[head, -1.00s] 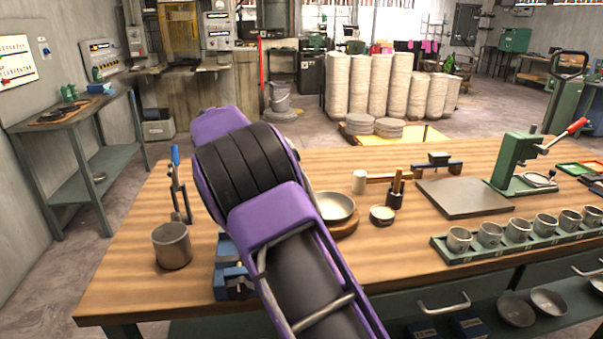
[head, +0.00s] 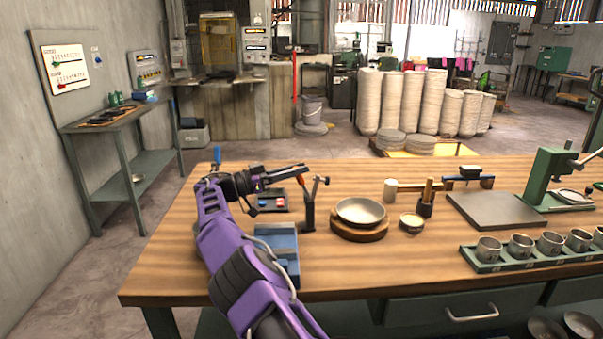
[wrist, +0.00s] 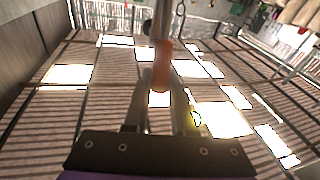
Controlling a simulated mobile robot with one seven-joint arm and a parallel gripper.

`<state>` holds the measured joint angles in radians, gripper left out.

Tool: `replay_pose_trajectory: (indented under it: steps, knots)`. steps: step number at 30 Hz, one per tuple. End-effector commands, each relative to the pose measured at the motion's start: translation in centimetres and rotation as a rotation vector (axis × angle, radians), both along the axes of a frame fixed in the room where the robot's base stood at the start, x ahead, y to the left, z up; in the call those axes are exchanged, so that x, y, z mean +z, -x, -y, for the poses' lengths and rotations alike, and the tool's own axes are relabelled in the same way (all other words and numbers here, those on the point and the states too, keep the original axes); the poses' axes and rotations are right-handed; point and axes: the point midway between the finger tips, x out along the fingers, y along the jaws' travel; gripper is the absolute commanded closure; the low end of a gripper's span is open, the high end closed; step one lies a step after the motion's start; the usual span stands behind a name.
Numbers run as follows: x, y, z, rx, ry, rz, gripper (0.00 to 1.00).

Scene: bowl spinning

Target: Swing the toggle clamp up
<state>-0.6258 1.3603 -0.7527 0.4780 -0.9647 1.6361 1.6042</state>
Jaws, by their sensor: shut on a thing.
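The toggle clamp (head: 308,212) stands on the wooden table, left of the shallow metal bowl (head: 360,212) on its round wooden base. The clamp has a dark upright post and an arm with a knob at upper right. My gripper (head: 302,172) reaches it from the left. In the wrist view its fingers (wrist: 162,95) are shut on the clamp's orange-red handle (wrist: 162,64), which lies between them; a metal rod runs on from the handle. The handle's end also shows just under the gripper in the head view. The exact finger contact is blurred.
A cup rack (head: 530,250) and grey plate (head: 495,208) are at right. The table front between is clear.

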Motion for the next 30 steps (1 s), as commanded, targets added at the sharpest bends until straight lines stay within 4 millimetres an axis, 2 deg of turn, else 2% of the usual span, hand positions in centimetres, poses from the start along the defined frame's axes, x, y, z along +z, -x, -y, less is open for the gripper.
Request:
replay_pose_trajectory:
  steps: [19,20,24,30]
  knots:
    - [-0.15,-0.02,-0.46,0.000,0.052,0.000,1.00]
    - [-0.15,-0.02,-0.46,0.000,0.052,0.000,0.72]
    - [-0.18,-0.02,-0.46,0.000,0.051,0.000,0.47]
    - [-0.20,-0.03,-0.44,0.000,0.050,-0.001,0.46]
